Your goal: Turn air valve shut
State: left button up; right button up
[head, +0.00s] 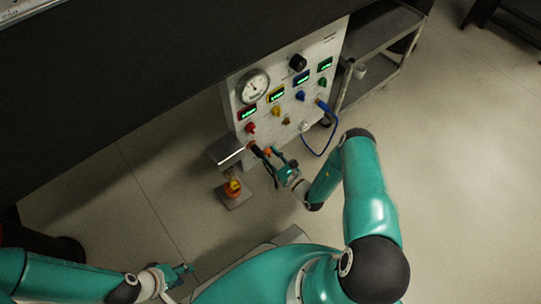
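A white upright panel (285,78) carries a row of coloured knobs: red (250,128), yellow (276,111), blue (300,96) and green (322,82). Their labels are too small to read, so I cannot tell which is the air valve. My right gripper (266,153) is at the panel's lower left, below the red knob, close to a dark and orange part (252,146). I cannot tell whether its fingers touch or hold that part. My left gripper (187,268) is low at the left, far from the panel, with nothing visible in it.
A round gauge (252,87) and a black knob (297,62) sit on the panel. A blue hose (334,133) loops from its right side. A small stand with an orange-based item (233,188) is below left. A grey cart (376,58) stands right.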

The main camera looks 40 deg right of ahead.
grip_shut()
jog(key=c, duration=0.5)
grip_release()
jog(key=shift+c, duration=0.2)
jog(key=shift+n, duration=0.4)
jog(key=n+p, duration=0.2)
jog(key=n, duration=0.3)
jog(key=n+p, duration=0.2)
jog(key=n, duration=0.4)
jog(key=n+p, duration=0.3)
jog(key=n, duration=0.2)
jog(key=shift+s+a+f+n, duration=0.15)
jog(key=shift+a+f+n, duration=0.1)
jog(key=shift+a+n, duration=0.1)
jog(key=o, duration=1.1)
jog(key=shift+o, duration=0.3)
jog(key=shift+d, duration=0.1)
